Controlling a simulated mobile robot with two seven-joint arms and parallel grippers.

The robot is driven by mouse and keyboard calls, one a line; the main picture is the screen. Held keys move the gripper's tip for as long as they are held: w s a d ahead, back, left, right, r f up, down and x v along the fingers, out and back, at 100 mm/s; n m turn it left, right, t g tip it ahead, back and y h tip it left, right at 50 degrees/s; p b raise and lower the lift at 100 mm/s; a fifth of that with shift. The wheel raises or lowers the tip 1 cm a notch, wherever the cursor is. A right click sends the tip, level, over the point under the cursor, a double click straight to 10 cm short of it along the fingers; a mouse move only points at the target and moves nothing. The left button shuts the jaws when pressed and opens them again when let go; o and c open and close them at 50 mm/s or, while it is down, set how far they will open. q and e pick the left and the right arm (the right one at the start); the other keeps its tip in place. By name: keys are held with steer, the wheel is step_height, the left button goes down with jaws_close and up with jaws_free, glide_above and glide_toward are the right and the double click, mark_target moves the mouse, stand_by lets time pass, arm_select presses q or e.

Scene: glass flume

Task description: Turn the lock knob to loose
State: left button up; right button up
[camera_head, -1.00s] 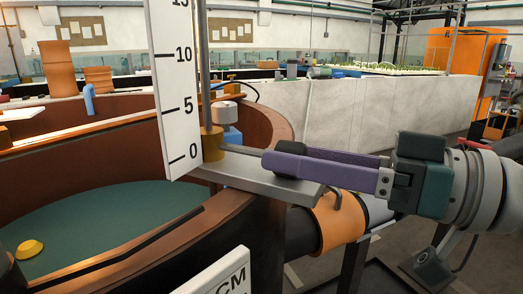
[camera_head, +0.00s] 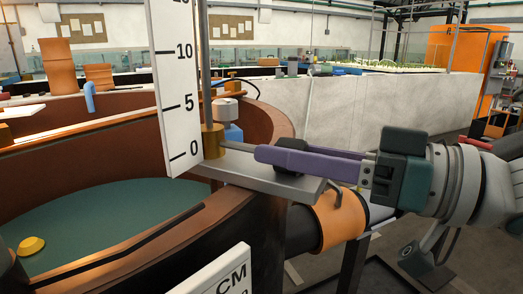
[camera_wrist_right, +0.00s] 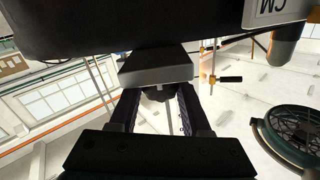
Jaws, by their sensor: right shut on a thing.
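The lock knob (camera_head: 290,143) is a small black piece on the grey metal bracket (camera_head: 245,174) at the tank's rim. My right gripper (camera_head: 283,151) comes in from the right with purple fingers and is shut on the knob, one finger on each side. The near finger hides much of the knob. In the right wrist view, the dark knob (camera_wrist_right: 157,95) sits between the two fingers, just under the bracket block (camera_wrist_right: 157,67). A white scale (camera_head: 178,90) marked 0, 5 and 10 stands upright beside a brass-footed rod (camera_head: 212,142). My left gripper is not in view.
The round brown tank (camera_head: 262,125) with a green floor fills the left. An orange-collared pipe (camera_head: 338,216) runs below the gripper. A white "CM" plate (camera_head: 222,277) stands low in front. A small hooked lever (camera_head: 333,190) sits at the bracket's right end.

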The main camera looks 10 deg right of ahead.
jaws_close()
steer(key=shift+n+p, duration=0.4)
steer(key=shift+n, duration=1.7)
steer(key=o, duration=1)
jaws_free()
steer(key=shift+o, duration=0.2)
